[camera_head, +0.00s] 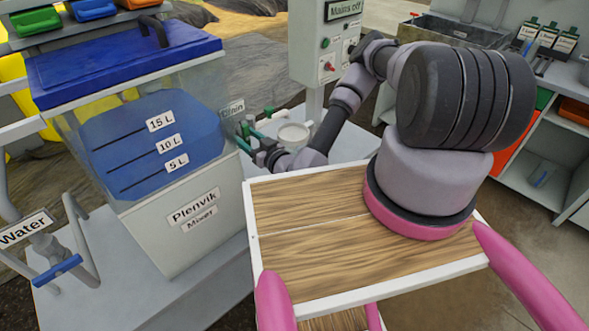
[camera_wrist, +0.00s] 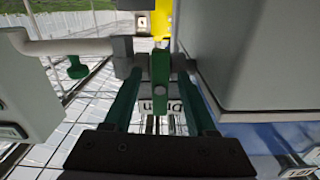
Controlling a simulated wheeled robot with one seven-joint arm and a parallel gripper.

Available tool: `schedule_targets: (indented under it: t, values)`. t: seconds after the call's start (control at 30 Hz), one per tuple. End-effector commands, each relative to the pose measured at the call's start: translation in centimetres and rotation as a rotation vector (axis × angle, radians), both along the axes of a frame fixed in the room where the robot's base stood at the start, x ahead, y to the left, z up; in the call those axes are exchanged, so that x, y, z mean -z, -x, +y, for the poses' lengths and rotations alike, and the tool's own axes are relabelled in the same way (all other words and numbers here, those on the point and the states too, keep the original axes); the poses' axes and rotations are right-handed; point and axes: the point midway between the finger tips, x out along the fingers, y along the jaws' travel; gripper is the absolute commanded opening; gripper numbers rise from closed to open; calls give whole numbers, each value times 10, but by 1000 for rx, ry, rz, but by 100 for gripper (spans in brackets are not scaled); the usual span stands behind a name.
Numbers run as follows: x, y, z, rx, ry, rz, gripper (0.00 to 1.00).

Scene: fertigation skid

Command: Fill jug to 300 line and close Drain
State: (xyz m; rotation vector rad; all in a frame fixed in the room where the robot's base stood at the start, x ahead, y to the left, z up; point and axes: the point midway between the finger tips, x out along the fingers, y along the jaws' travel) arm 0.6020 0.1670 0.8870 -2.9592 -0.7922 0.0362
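The label "Drain" (camera_head: 232,107) sits on the right side of the clear mixer tank (camera_head: 205,80); it shows upside down in the wrist view (camera_wrist: 165,107). A green valve handle (camera_wrist: 160,68) is beside it. My gripper (camera_wrist: 158,82) is open, its two dark green fingers on either side of this handle with visible gaps. In the head view my gripper (camera_head: 246,139) is at the tank's right side. The pale jug (camera_head: 294,133) stands right of the valve, partly behind my arm, near a white spout (camera_head: 281,114). Its lines and fill level cannot be read.
A second green knob (camera_wrist: 77,67) hangs from a white pipe (camera_wrist: 68,46). A control box (camera_head: 325,45) reading "Mains off" stands behind the jug. A Water valve (camera_head: 57,268) is at the lower left.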

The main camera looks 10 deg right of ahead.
Motion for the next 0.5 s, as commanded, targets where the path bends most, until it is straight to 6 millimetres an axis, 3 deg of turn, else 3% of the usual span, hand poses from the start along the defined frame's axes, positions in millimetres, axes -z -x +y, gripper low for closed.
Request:
schedule_targets:
  t: [0.3,0.5]
  values:
    - [0,1,0,0,0,-1,60]
    - [0,15,-9,0,0,0,60]
